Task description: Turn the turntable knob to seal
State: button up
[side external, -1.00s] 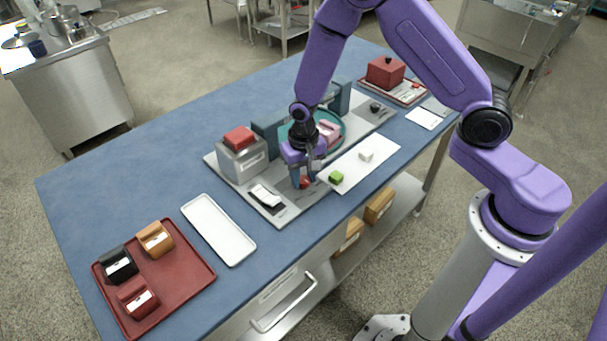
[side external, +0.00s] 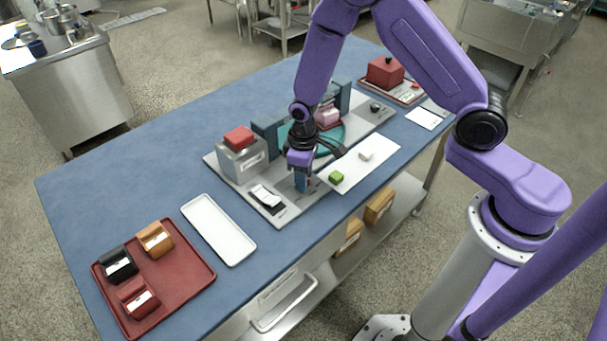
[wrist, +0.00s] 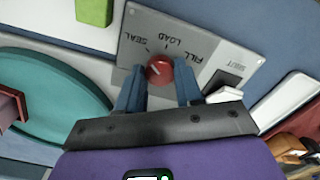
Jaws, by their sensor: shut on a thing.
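The red knob (wrist: 159,70) sits on a grey panel (wrist: 205,48) marked SEAL, LOAD and FILL in the wrist view. My gripper (wrist: 158,88) is shut on it, with one blue finger on each side. A small pale mark shows on the knob, but I cannot tell exactly which label it points to. In the side view my gripper (side external: 303,184) points down at the front of the machine and mostly hides the knob. The teal turntable (side external: 328,143) is behind it, carrying a pink block (side external: 327,118); the turntable also shows in the wrist view (wrist: 60,95).
A grey box with a red top (side external: 239,138) and a black-and-white switch (side external: 266,196) stand left of my gripper. A white board with a green block (side external: 336,177) and a white block (side external: 366,155) is to the right. A white tray (side external: 218,230) lies front left.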

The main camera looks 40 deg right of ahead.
jog(key=shift+n, duration=0.9)
jog(key=o, duration=1)
jog(key=shift+o, duration=0.2)
notch_tip(320, 180, up, 18)
jog(key=shift+f, duration=0.25)
